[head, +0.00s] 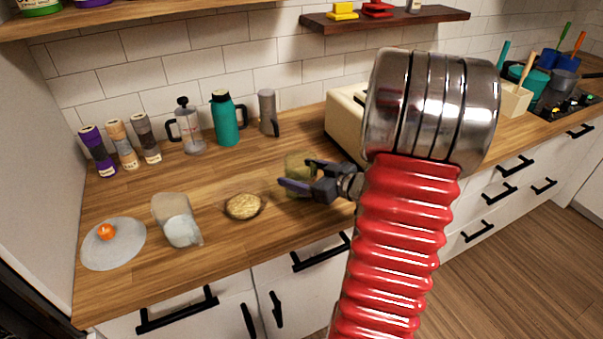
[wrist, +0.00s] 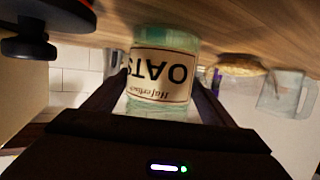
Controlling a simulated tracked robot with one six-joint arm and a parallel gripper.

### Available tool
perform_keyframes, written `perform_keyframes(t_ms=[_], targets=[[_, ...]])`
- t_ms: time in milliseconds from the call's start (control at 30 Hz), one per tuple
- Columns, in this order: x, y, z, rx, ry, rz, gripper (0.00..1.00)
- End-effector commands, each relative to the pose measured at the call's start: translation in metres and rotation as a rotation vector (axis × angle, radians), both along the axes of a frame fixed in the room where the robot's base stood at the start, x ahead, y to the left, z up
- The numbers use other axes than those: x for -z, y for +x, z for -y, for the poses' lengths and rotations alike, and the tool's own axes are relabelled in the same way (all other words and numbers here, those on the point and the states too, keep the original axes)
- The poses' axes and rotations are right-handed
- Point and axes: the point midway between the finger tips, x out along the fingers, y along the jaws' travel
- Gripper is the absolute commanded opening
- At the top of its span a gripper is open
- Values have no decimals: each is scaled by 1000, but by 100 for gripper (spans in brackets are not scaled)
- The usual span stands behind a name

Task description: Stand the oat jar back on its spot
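The oat jar (head: 297,168) is a clear jar with a pale label reading OATS. In the wrist view, which is upside down, the jar (wrist: 163,75) fills the space between my fingers, upright, with its base toward the wood. My gripper (head: 300,175) has one finger on each side of the jar, and both look flush against it in the wrist view. Whether the base touches the counter (head: 235,172) or hangs just above it is hard to tell. The lower finger and my wrist hide part of the jar in the head view.
A bowl of oat-coloured food (head: 243,206) stands left of the jar, then a clear pitcher (head: 178,221) and a glass lid with an orange knob (head: 113,245). A French press (head: 189,130), teal flask (head: 226,120) and grey grinder (head: 268,113) stand behind. A cream appliance (head: 343,125) is right.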

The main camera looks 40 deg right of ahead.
Motion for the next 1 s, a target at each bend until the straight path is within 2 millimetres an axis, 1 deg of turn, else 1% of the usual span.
perform_keyframes(t_ms=[33, 100, 467, 667, 1000], targets=[[0, 0, 0, 0, 0, 0, 81], [0, 0, 0, 0, 0, 0, 85], [-3, -2, 1, 1, 1, 0, 85], [-8, -20, 4, 5, -1, 0, 85], [-22, -64, 9, 5, -1, 1, 85]])
